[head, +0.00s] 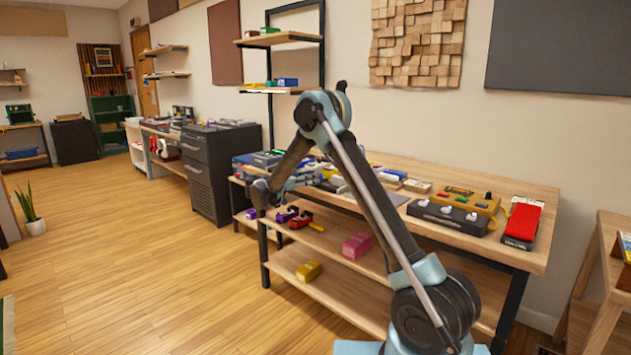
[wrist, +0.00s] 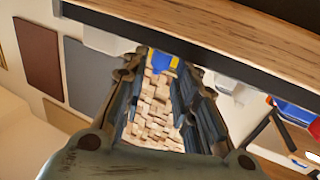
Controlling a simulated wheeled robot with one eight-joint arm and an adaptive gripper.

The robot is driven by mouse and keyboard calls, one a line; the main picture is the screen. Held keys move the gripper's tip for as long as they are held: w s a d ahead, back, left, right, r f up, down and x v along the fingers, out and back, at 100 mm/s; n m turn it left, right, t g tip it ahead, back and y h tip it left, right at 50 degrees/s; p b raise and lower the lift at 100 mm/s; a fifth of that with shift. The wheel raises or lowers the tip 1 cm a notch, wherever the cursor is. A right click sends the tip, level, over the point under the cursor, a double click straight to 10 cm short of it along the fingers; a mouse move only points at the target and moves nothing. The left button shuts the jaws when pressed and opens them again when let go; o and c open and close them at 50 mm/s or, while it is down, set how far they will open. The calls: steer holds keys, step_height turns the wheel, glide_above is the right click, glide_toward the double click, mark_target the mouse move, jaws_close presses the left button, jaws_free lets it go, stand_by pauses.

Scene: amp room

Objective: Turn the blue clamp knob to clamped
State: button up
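I cannot pick out the clamp knob for certain. In the wrist view, a blue piece (wrist: 161,62) with a little yellow beside it shows between and beyond my fingertips. It may be the knob, but its shape and setting are unclear. In the head view, small blue and yellow parts (head: 329,173) show on the workbench (head: 535,200), partly behind my arm.
Several devices crowd the bench top, including a black box (head: 447,218), a yellow box (head: 465,200) and a red-topped one (head: 523,220). Lower shelves hold a pink block (head: 356,245) and a yellow block (head: 309,271). The floor (head: 130,260) at left is clear.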

steer(key=v, duration=0.9)
steer(key=shift+a, duration=0.25)
steer(key=shift+s+f, duration=0.1)
steer(key=shift+s, duration=0.05)
